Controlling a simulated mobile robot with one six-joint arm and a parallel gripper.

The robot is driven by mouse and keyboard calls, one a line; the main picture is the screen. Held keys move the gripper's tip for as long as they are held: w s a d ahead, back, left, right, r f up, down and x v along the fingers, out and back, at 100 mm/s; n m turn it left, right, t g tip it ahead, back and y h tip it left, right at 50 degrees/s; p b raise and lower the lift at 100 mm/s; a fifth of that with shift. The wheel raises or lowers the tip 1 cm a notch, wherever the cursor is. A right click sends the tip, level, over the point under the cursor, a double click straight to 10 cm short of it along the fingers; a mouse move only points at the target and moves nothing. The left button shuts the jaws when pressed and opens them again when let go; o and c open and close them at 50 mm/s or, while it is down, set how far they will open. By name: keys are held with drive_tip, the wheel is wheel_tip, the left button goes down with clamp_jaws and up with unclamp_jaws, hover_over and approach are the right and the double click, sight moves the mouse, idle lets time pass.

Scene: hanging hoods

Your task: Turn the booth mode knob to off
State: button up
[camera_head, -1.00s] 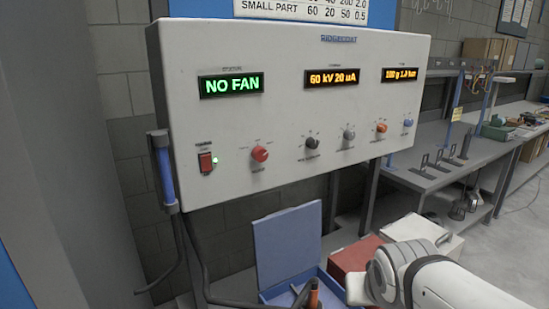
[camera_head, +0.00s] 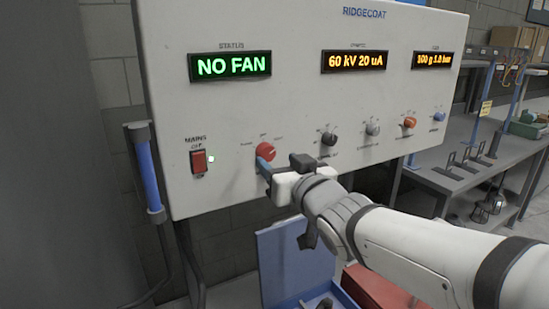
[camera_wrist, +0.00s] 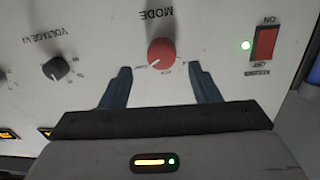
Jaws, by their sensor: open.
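The red mode knob (camera_head: 265,152) is on the lower left of the white control panel (camera_head: 300,100). In the wrist view, the knob (camera_wrist: 161,53) shows upside down under the label MODE, with small position labels around it. My gripper (camera_head: 268,172) is at the panel just below the knob in the head view. In the wrist view its two blue-grey fingers (camera_wrist: 163,78) are spread wide, one to each side of the knob and short of it. They are open and empty. The status display (camera_head: 230,66) reads NO FAN in green.
A red mains switch (camera_head: 199,161) with a lit green lamp (camera_wrist: 245,45) is left of the knob. A black voltage knob (camera_head: 329,138) and several other knobs run to the right. A blue open-lidded box (camera_head: 290,262) stands below the panel.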

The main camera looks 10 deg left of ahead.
sight(268, 154)
drive_tip(key=shift+x, duration=1.75)
drive_tip(key=shift+a, duration=0.1)
drive_tip(key=shift+c, duration=0.4)
drive_tip(key=c, duration=0.9)
